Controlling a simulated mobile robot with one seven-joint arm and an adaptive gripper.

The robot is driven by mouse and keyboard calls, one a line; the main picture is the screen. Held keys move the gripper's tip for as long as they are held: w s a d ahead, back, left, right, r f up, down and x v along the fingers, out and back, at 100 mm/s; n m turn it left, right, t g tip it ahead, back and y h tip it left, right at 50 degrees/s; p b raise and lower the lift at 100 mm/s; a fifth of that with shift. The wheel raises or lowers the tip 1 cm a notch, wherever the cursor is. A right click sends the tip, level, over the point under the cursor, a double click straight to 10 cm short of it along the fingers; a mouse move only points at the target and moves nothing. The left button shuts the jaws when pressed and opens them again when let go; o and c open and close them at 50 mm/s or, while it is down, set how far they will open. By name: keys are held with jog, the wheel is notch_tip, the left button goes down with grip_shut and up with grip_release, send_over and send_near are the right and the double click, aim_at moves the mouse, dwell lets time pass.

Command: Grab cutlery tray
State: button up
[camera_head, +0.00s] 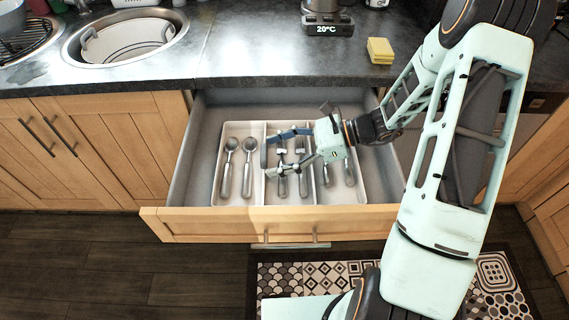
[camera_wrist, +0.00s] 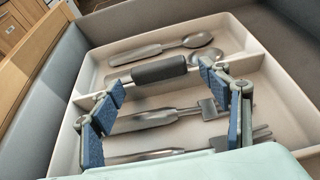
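The cutlery tray (camera_head: 227,200) is a pale, divided tray inside the open drawer. Its left compartment holds two spoons (camera_head: 227,170), its middle one forks (camera_head: 303,165); my arm partly covers the right one. In the wrist view the tray (camera_wrist: 278,70) fills most of the picture. A dark cylindrical grip (camera_wrist: 158,69) lies along the divider between spoons and forks. My gripper (camera_head: 267,157) is over the middle compartment near that divider. In the wrist view my gripper (camera_wrist: 170,115) is open, its blue-padded fingers wide apart. Nothing is held between them; contact with the grip cannot be told.
The open drawer (camera_head: 195,150) has free room left of the tray. The worktop (camera_head: 250,70) lies behind it, with a round sink (camera_head: 75,50), a yellow sponge (camera_head: 380,50) and a kettle base reading 20°C (camera_head: 328,27). A patterned mat (camera_head: 300,272) lies below.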

jog(key=c, duration=1.5)
jog(key=shift+r, duration=0.1)
jog(key=shift+c, duration=0.2)
jog(key=shift+r, duration=0.1)
